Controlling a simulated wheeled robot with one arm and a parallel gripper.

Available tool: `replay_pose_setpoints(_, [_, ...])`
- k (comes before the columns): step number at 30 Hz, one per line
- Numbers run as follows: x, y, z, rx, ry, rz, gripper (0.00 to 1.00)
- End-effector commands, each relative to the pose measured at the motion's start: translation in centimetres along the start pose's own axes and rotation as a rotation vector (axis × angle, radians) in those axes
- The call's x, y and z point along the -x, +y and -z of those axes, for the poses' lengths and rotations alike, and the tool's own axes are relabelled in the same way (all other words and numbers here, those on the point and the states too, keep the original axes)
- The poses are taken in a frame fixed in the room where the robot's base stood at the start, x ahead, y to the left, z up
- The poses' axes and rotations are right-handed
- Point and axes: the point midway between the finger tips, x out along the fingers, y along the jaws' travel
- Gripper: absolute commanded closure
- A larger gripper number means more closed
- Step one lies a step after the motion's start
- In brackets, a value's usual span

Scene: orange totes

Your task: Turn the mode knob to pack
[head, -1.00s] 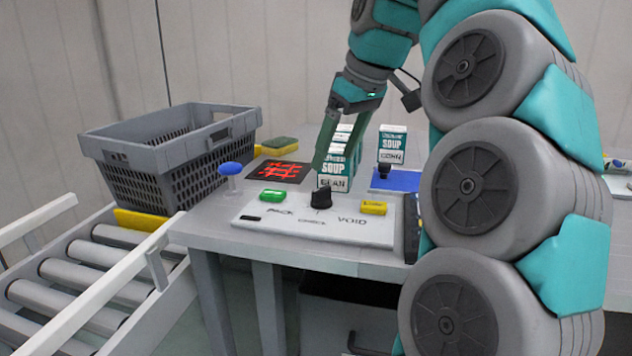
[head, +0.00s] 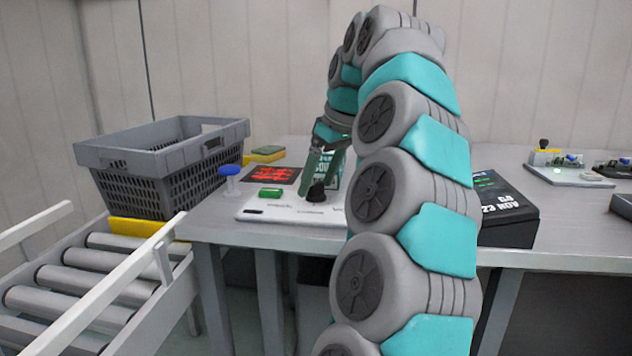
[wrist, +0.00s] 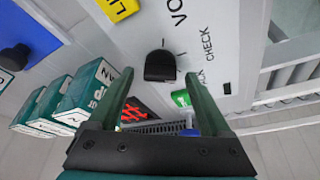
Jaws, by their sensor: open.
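The black mode knob (head: 316,193) stands on the white panel (head: 275,212) at the table's front. In the wrist view the knob (wrist: 160,66) lies just beyond and between my fingertips. The labels VOID, CHECK and PACK show there, partly cut off or small. I cannot tell exactly which mark the knob points at. My gripper (head: 318,181) is open, with its fingers pointing down close around or just above the knob. No clear contact shows. My arm hides the panel's right part in the head view.
A green button (head: 270,192) and a blue-topped post (head: 229,172) stand left of the knob. Soup boxes (wrist: 92,85) stand close to my gripper. A red-marked dark pad (head: 272,174) lies behind. A grey crate (head: 165,160) and a roller conveyor (head: 90,275) are at left.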

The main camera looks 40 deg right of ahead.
Motion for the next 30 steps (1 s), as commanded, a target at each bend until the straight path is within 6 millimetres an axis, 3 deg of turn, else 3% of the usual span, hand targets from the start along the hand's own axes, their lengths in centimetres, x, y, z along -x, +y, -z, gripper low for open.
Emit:
replay_pose_setpoints(4, [0.04, -0.02, 0.02, 0.0, 0.0, 0.0, 0.23])
replay_pose_setpoints(24, [0.05, -0.03, 0.03, 0.0, 0.001, 0.0, 0.98])
replay_pose_setpoints(30, [0.02, -0.03, 0.0, -0.008, 0.001, -0.004, 1.0])
